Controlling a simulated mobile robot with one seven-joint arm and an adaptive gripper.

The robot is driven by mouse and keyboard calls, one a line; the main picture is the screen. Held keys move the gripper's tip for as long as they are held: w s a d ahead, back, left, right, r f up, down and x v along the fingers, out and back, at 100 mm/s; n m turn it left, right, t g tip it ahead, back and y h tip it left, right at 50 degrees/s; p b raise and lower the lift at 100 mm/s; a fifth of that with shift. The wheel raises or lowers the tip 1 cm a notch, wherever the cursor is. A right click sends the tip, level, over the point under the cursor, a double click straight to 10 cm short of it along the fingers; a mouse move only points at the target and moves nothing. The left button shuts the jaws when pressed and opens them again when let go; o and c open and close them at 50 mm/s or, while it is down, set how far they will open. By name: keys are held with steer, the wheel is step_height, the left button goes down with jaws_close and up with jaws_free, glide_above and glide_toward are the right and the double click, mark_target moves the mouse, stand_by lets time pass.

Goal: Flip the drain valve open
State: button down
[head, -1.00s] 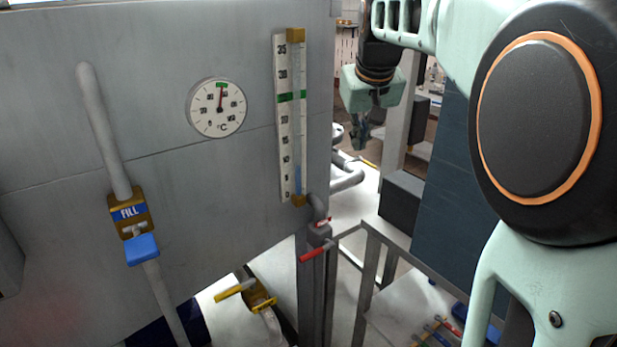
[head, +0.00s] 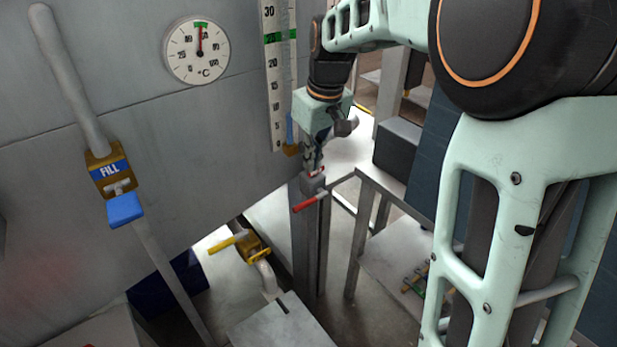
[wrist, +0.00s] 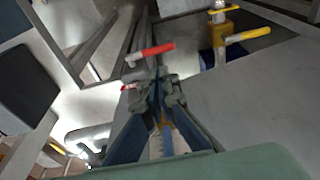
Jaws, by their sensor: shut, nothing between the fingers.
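No label reading drain is visible. A yellow-handled valve (head: 250,245) sits low beneath the tank, its lever (head: 228,242) sticking out to the left. It also shows at the upper right of the wrist view (wrist: 248,34). A red-handled valve (head: 309,202) is on the fitting below the level gauge. Its red lever shows just beyond my fingertips in the wrist view (wrist: 152,50). My gripper (head: 313,168) points down, shut and empty, right above the red valve's fitting. It also shows in the wrist view (wrist: 160,82). Whether the fingers touch the fitting, I cannot tell.
The grey tank wall (head: 100,55) fills the left, with a round temperature dial (head: 196,51), a level gauge (head: 273,75) and a blue-handled FILL valve (head: 124,207). A metal-framed table (head: 395,240) stands to the right. Open floor shows around the yellow valve.

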mark_target(304, 203)
steer(key=f, duration=0.4)
steer(key=w+a+f, duration=0.1)
steer(key=f, duration=0.3)
steer(key=w+f, duration=0.1)
steer(key=f, duration=0.4)
steer(key=shift+a, duration=0.2)
steer(key=shift+w+a+f, duration=0.1)
steer(key=shift+f, duration=0.05)
